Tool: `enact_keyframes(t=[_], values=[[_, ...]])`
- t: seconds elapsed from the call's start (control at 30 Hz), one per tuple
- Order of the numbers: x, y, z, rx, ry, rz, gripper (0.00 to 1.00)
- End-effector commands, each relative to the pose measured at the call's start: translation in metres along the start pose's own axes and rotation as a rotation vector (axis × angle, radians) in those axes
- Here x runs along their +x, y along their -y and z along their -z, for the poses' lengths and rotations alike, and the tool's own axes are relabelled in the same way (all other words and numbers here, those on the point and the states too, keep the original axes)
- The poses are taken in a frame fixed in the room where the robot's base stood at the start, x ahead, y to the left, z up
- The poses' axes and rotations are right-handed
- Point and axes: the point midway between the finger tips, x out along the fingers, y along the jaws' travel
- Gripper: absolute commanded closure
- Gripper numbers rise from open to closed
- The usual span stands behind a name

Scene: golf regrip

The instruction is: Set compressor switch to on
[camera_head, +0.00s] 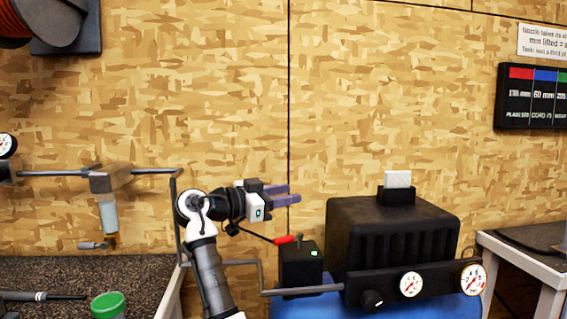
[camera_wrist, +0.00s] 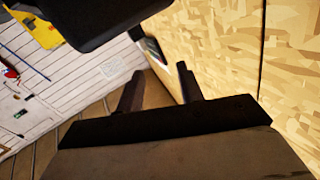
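The compressor (camera_head: 392,235) has a black ribbed housing over a blue tank, at the right of the head view. At its left is a small black box (camera_head: 300,270) with a short grey stub on top and a small green light (camera_head: 314,253). A red-tipped lever (camera_head: 287,239) reaches the top of this box. I cannot tell which of these is the switch or how it is set. My gripper (camera_head: 293,194) is above the box, apart from it, pointing right. In the wrist view its two fingers (camera_wrist: 158,88) stand apart with nothing between them.
A front bar carries a black knob (camera_head: 372,299) and two dial gauges (camera_head: 411,284). A white block (camera_head: 397,180) stands on the housing. A pipe frame with a hanging tool (camera_head: 108,213) and a dark bench (camera_head: 75,275) are left. A table (camera_head: 520,250) is right.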

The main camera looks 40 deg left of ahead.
Motion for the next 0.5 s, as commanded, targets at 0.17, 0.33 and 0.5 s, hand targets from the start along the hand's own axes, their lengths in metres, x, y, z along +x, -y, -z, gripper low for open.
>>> enact_keyframes(t=[0.17,0.33,0.5], values=[[0.000,0.008,0.043,0.003,-0.001,0.000,0.63],[-0.001,0.014,0.069,0.001,0.000,0.000,0.63],[-0.001,0.017,0.082,-0.001,0.000,0.000,0.63]])
